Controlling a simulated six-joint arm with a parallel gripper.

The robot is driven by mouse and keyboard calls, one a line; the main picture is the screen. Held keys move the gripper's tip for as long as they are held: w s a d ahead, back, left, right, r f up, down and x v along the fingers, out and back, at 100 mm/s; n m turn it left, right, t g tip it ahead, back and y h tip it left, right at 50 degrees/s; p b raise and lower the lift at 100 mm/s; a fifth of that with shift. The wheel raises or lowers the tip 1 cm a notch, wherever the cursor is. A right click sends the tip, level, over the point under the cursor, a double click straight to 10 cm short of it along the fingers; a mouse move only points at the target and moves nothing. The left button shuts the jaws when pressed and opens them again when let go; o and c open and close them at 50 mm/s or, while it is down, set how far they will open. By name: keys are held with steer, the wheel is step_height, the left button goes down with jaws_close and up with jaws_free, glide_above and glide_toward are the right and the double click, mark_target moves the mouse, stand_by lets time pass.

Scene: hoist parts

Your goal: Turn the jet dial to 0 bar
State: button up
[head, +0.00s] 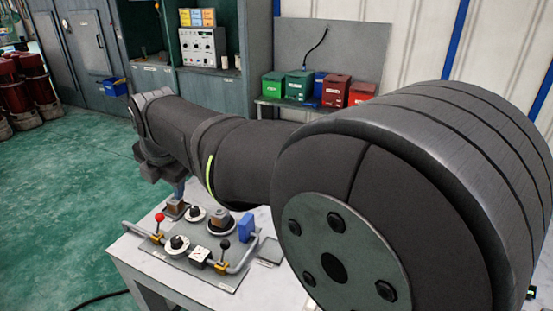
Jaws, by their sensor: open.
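A control panel (213,284) lies on a pale table. It carries round dials with dark knobs on white scales: one at the front left (177,246), one at the back (195,214) and a larger one (221,224) with a brownish block on it. Their labels and pointers are too small to read, so I cannot tell which is the jet dial or its setting.
A red-knobbed lever (159,219), a black-knobbed lever (225,245), a white square switch (200,256) and a blue block (246,226) stand among the dials. Grey rails edge the panel. Coloured boxes (300,85) sit on a bench behind. Green floor (60,200) at left is largely clear.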

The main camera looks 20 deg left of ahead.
steer(key=m, duration=0.1)
steer(key=n+g+h, duration=0.2)
steer(key=n+h, duration=0.2)
steer(key=n, duration=3.2)
glide_above(176, 239)
step_height(176, 239, down, 13)
step_height(176, 239, down, 17)
steer(key=shift+r, duration=0.1)
steer(key=c, duration=1)
